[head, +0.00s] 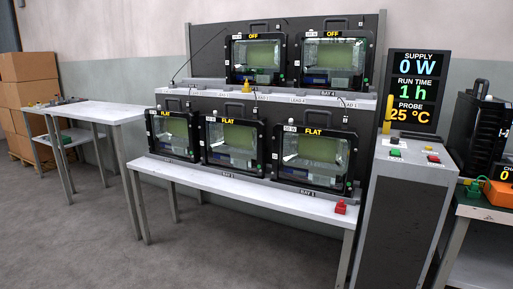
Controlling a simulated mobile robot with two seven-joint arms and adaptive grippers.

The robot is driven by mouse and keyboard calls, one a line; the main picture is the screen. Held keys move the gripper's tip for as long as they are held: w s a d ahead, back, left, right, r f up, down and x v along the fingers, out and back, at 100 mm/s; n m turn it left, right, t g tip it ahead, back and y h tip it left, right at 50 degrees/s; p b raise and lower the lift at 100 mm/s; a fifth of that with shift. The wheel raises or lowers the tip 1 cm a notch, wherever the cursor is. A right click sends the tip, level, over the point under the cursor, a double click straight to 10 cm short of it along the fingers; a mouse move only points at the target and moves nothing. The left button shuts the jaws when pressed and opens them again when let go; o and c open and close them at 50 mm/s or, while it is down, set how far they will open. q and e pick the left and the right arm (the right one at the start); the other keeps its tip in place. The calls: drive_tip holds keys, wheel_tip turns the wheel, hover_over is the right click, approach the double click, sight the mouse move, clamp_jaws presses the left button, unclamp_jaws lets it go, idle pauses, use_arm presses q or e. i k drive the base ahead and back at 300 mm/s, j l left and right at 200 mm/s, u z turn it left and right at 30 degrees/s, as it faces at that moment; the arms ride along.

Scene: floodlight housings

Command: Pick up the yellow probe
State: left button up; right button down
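A slim upright yellow stick (387,113), which looks like the yellow probe, stands at the back left of the grey console, beside the black display. The display (413,90) reads supply 0 W, run time 1 h, probe 25 °C. A smaller yellow cone-like piece (246,86) sits on the ledge below the upper floodlight housings; I cannot tell what it is. Neither of my grippers is in view.
Housings marked FLAT (312,157) stand on the white bench (240,186); two marked OFF (334,58) stand above. The console (404,205) has coloured buttons. A side table (85,112) stands left; the floor in front is clear.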

sight(390, 98)
drive_tip(key=i+z, duration=0.2)
drive_tip(key=z, duration=0.85)
drive_tip(key=u, duration=1)
drive_tip(key=i, duration=0.2)
drive_tip(key=j+z, duration=0.05)
